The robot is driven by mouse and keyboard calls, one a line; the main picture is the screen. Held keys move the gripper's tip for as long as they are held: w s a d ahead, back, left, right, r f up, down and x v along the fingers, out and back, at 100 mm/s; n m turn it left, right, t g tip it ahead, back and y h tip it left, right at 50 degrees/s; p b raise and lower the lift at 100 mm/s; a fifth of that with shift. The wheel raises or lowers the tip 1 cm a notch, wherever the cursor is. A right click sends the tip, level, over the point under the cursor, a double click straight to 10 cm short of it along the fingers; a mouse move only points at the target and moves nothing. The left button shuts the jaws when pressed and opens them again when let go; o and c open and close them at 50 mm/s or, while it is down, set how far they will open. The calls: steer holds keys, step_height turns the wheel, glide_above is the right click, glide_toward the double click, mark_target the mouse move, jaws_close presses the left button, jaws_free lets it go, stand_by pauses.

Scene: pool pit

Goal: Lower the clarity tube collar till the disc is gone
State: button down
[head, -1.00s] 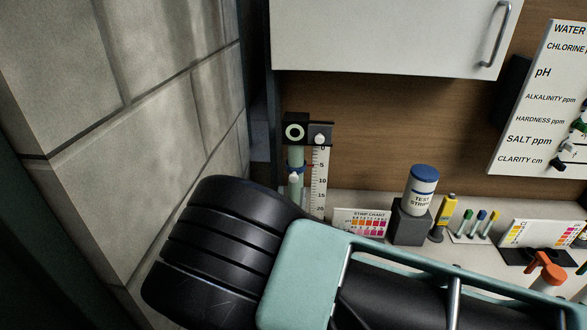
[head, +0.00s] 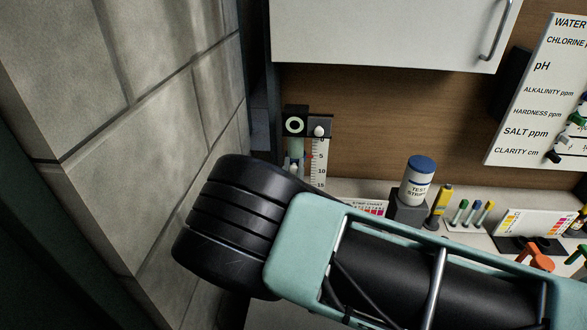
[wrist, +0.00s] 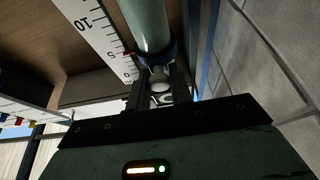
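The clarity tube (head: 298,146) is a pale green upright tube against the back wall. A black head with a pale ring (head: 295,125) tops it, and a white scale (head: 320,165) stands to its right. The blue collar (wrist: 160,54) is around the tube, near the 5 mark in the wrist view. Its pale knob (wrist: 159,78) faces me; in the head view my arm hides the tube's lower part. My gripper (wrist: 160,88) has its dark fingers apart, one on each side of the knob. I cannot tell whether they touch it.
A stone wall (head: 150,130) stands close on the left, and a white cabinet (head: 390,35) hangs above. Right of the tube, the counter holds a test strip bottle (head: 418,182), small coloured vials (head: 470,213) and colour charts. A board with labelled sliders (head: 540,95) is at the right.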

step_height(320, 180, down, 5)
steer(key=b, duration=0.5)
steer(key=c, duration=1.4)
jaws_free()
steer(key=shift+s, duration=0.1)
steer(key=shift+b+v, duration=2.85)
steer(key=shift+v, duration=3.1)
